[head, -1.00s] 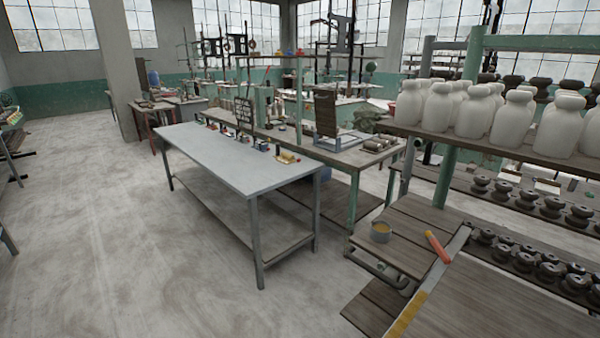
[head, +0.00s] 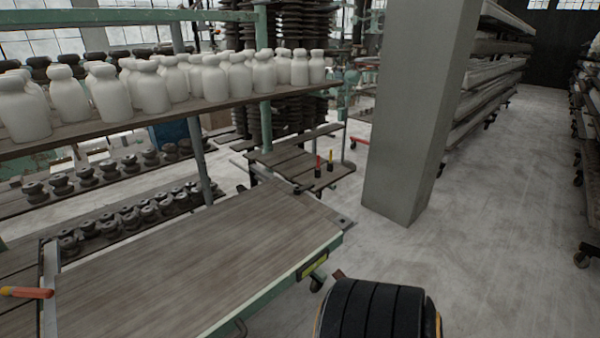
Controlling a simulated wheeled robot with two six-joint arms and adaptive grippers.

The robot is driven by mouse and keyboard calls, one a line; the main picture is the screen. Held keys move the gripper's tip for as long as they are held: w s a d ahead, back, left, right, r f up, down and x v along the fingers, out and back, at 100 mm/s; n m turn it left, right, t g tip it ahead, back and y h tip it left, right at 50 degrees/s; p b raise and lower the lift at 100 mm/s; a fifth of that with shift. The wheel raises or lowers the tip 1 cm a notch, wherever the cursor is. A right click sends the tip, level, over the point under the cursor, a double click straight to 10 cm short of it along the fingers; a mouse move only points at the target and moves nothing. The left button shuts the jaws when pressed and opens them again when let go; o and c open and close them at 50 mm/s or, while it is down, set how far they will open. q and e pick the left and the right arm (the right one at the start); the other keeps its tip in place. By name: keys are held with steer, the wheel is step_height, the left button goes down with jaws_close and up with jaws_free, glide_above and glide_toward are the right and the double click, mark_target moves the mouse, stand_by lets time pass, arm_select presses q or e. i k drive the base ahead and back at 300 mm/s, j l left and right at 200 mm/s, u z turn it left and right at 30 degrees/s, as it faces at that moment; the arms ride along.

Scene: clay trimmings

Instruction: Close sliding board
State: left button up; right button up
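A wide wooden board (head: 190,260) lies flat in the foreground of the head view, likely the sliding board. A pale metal strip (head: 50,285) runs along its left end and a green frame (head: 265,290) shows under its near right edge. Whether the board stands open or shut I cannot tell. An orange-red handled tool (head: 27,292) lies across the metal strip at the left. Neither of my grippers is in view.
A shelf (head: 100,133) of white jars stands behind the board, with dark insulators below. A small slatted table (head: 290,165) holds two upright tools. A concrete pillar (head: 410,120) stands right of the board. Open floor (head: 510,220) lies beyond it, between loaded racks.

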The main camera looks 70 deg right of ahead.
mark_target(204, 272)
steer(key=z, duration=1.4)
